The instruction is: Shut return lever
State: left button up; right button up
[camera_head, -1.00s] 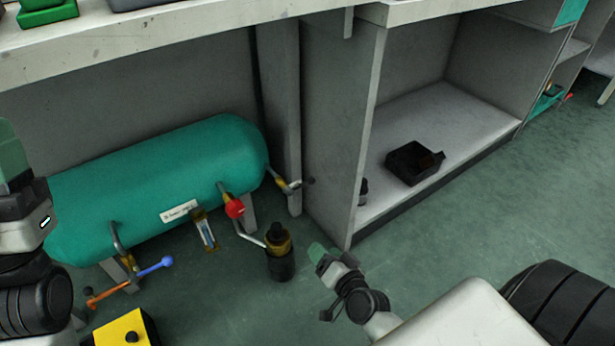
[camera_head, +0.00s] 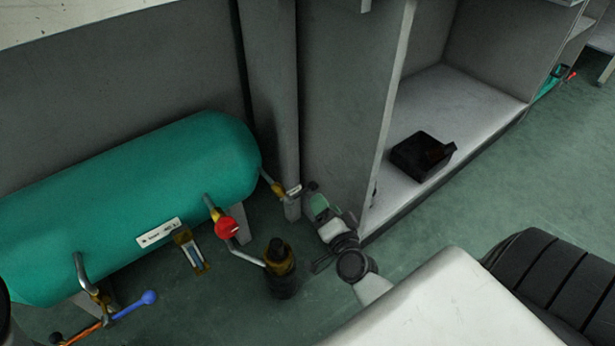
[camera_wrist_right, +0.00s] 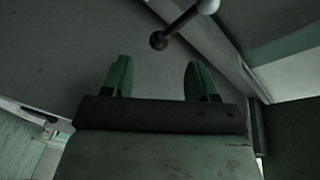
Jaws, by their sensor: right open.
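A small valve with a grey lever (camera_head: 293,190) sits on the pipe at the right end of the green tank (camera_head: 150,190). A dark knob (camera_head: 312,186) shows just right of it. My right gripper (camera_head: 316,204), with green fingers, is close below this knob, beside the grey cabinet wall. In the right wrist view a rod with a dark ball end (camera_wrist_right: 158,40) lies ahead of the open, empty fingers (camera_wrist_right: 156,80), apart from them. No readable label names this lever. My left gripper is out of view.
A red-knobbed valve (camera_head: 227,228) and a dark and yellow cylinder (camera_head: 281,270) stand left of my right gripper. A blue-and-orange lever (camera_head: 125,307) is at lower left. A black box (camera_head: 422,155) lies on the cabinet shelf (camera_head: 455,110).

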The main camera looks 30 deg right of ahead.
aim_at(311, 182)
jog(key=x, duration=0.9)
jog(key=shift+w+b, duration=0.15)
jog(key=shift+b, duration=0.2)
